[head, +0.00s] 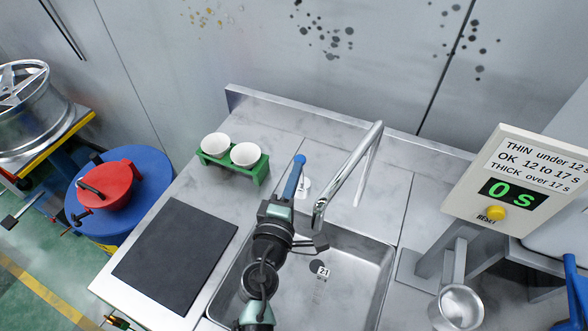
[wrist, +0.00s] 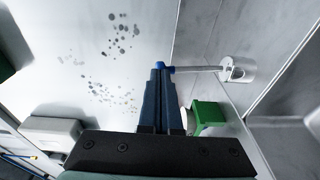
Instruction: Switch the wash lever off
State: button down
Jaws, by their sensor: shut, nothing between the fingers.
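The wash lever is a metal rod (wrist: 198,69) with a blue end (wrist: 168,68), reaching out from a silver round base (wrist: 238,70) in the wrist view. In the head view its pale base (head: 304,187) stands behind the sink, left of the curved tap (head: 348,174). My gripper (head: 296,168) is shut and empty, its tips at the lever's blue end. The wrist view also shows the closed fingers (wrist: 160,85) there; I cannot tell whether they touch it. The fingers hide part of the lever in the head view.
A green rack (head: 262,176) with two white cups stands left of my gripper. The sink (head: 375,270) lies below, with a dark mat (head: 175,255) to its left. At right are a timer box (head: 515,190) reading 0 s and a metal cup (head: 458,305).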

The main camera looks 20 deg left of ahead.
jog(key=w+r+p, duration=0.1)
jog(key=w+p, duration=0.1)
jog(key=p, duration=0.1)
jog(key=shift+r+g, duration=0.1)
jog(key=shift+g, duration=0.3)
jog(key=shift+d, duration=0.1)
